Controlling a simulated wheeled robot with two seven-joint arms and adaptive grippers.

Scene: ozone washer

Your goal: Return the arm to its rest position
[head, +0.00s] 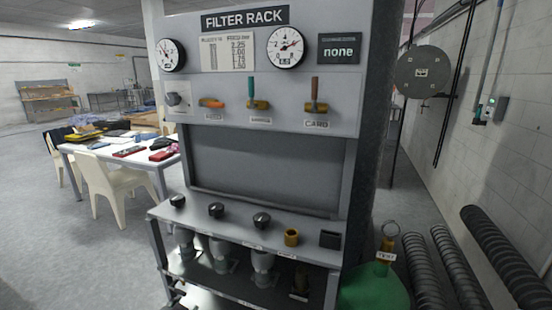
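Neither my left nor my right arm shows in the head view, and no gripper is visible. The grey filter rack (267,163) stands upright in the middle. Its panel carries two round dials, the left dial (171,55) and the right dial (286,47). A dark display (339,49) reads "none". Below sit a grey knob (174,99), an orange-handled valve (211,103), a green-handled valve (256,102) and a brown-handled valve (316,102). The green handle and the brown handle point up; the orange handle lies sideways.
Black knobs and a brass fitting (291,237) sit on the rack's shelf. A green tank (375,288) stands at its lower right, with black ribbed hoses (457,265) beside it. A table (122,158) with clothes and chairs (107,185) stands left. Grey floor between is clear.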

